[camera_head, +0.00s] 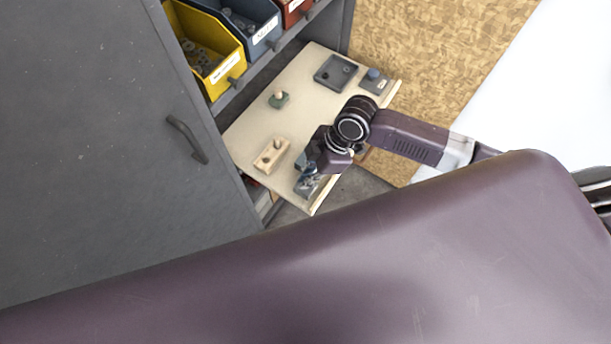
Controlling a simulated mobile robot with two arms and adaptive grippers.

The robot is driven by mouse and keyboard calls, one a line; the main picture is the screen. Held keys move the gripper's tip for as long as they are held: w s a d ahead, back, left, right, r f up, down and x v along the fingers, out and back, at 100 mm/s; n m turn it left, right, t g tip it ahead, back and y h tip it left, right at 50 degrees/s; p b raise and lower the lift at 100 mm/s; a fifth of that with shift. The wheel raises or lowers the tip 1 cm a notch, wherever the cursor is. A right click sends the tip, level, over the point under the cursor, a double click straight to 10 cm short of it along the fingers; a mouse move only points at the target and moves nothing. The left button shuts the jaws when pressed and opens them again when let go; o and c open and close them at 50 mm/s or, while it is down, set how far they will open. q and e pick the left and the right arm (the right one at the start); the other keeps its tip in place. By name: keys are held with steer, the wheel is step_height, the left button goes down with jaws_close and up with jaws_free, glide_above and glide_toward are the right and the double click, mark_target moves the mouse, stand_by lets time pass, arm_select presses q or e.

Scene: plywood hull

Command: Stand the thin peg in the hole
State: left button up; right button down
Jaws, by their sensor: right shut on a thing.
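My right gripper (306,171) is low over the near end of the pale work board. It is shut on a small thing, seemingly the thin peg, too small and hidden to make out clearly. A small grey block (305,188) sits right below the fingers, partly covered by them; I cannot tell whether the held thing touches it. My left gripper is not in view.
The board (305,112) also carries a green base with a pale knob (278,98), a dark square tray (335,73) and a grey block with a blue round top (375,79). Yellow (205,48) and blue bins stand on the left shelf. A grey cabinet door (90,130) borders the board.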

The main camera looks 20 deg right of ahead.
steer(key=shift+f, duration=0.15)
steer(key=c, duration=2)
jaws_free()
steer(key=v, duration=1.2)
